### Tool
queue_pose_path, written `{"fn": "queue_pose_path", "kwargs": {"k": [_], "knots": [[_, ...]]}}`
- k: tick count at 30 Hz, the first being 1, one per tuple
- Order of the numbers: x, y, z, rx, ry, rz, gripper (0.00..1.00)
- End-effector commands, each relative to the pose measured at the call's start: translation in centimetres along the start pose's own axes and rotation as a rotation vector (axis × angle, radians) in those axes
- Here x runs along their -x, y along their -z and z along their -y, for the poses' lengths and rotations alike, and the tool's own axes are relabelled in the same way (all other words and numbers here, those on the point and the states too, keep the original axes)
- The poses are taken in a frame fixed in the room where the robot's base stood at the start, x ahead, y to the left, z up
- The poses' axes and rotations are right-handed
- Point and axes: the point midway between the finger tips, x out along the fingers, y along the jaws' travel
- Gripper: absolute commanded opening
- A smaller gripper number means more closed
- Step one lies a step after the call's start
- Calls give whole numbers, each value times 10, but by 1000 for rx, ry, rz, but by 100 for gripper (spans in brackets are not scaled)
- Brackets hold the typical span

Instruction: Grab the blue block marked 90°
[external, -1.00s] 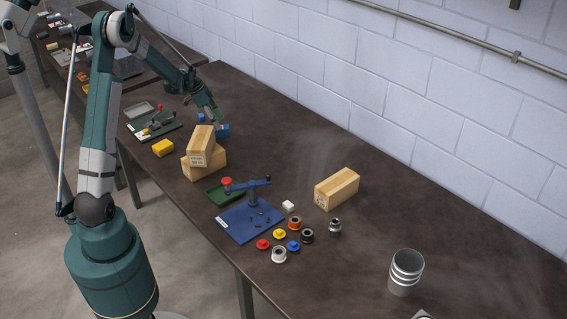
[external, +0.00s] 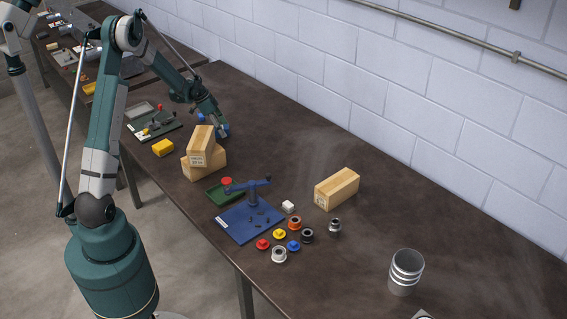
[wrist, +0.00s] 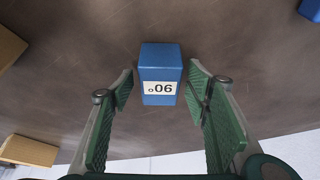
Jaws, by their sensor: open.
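The blue block (wrist: 161,60) has a white label that reads 90° upside down in the wrist view. My gripper (wrist: 163,95) is open, with one green finger pad on each side of the block's labelled end and a gap showing on both sides. In the external view my gripper (external: 216,122) reaches down over the far part of the table, and it mostly hides the blue blocks there. I cannot tell from that view how high the fingertips are above the table.
Stacked wooden blocks (external: 203,160) stand close in front of my gripper, and wooden edges show at the left of the wrist view (wrist: 8,48). Another blue block (wrist: 311,10) is in its upper right corner. A yellow block (external: 163,147) lies nearby. The table toward the wall is clear.

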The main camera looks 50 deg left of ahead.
Motion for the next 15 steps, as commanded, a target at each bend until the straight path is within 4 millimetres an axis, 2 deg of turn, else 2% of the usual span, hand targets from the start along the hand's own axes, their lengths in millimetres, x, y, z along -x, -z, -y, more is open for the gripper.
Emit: {"fn": "queue_pose_path", "kwargs": {"k": [11, 15], "knots": [[0, 0, 0, 0, 0, 0, 48], [0, 0, 0, 0, 0, 0, 32]]}}
